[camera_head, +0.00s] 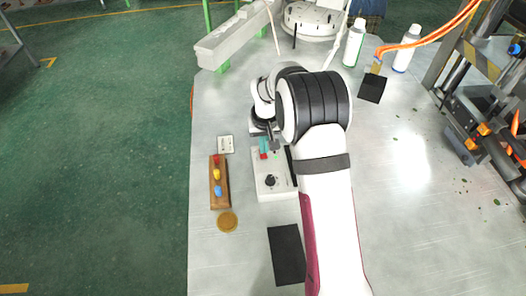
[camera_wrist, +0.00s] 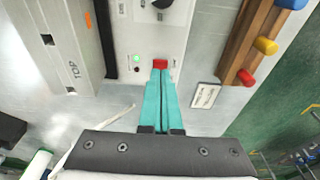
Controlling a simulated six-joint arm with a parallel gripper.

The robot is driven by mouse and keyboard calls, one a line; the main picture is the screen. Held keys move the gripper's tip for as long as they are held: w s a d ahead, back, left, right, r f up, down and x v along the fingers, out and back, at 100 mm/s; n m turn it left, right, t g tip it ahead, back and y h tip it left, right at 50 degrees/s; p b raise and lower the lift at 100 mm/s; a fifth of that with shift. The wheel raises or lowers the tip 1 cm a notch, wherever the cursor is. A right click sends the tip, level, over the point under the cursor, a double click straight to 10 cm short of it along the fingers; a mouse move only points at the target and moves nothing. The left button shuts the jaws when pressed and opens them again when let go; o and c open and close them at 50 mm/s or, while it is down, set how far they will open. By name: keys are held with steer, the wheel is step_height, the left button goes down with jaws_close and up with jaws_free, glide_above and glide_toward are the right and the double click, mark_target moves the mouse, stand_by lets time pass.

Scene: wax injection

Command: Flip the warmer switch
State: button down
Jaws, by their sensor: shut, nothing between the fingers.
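The warmer (camera_head: 273,187) is a white box on the metal table, with a black knob (camera_head: 270,180) on its top face. Its small red switch (camera_head: 263,156) is at the end nearer my gripper. In the wrist view the red switch (camera_wrist: 160,63) sits right at my teal fingertips, beside a lit green lamp (camera_wrist: 136,58). My gripper (camera_wrist: 160,74) is shut and empty, its fingers together and pointing at the switch. It also shows in the head view (camera_head: 264,147). I cannot tell whether the tips touch the switch, nor which way the switch is set.
A wooden block with red, yellow and blue pegs (camera_head: 211,199) lies left of the warmer. A small white label card (camera_head: 225,144) and a round amber disc (camera_head: 228,222) lie nearby. A black pad (camera_head: 286,254) is in front. Bottles (camera_head: 354,43) stand farther back.

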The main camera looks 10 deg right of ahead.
mark_target(264, 157)
steer(key=shift+f, duration=1.35)
stand_by(0.6)
steer(key=shift+r, duration=3.55)
steer(key=s+r+m, duration=0.2)
steer(key=s+r, duration=0.6)
steer(key=s, duration=0.3)
steer(key=s+a+r+m+g+y, duration=0.1)
steer(key=s+r+m+g, duration=0.1)
steer(key=s, duration=2.4)
steer(key=shift+a+m+y, duration=0.2)
steer(key=shift+m+y, duration=0.2)
steer(key=shift+m, duration=0.4)
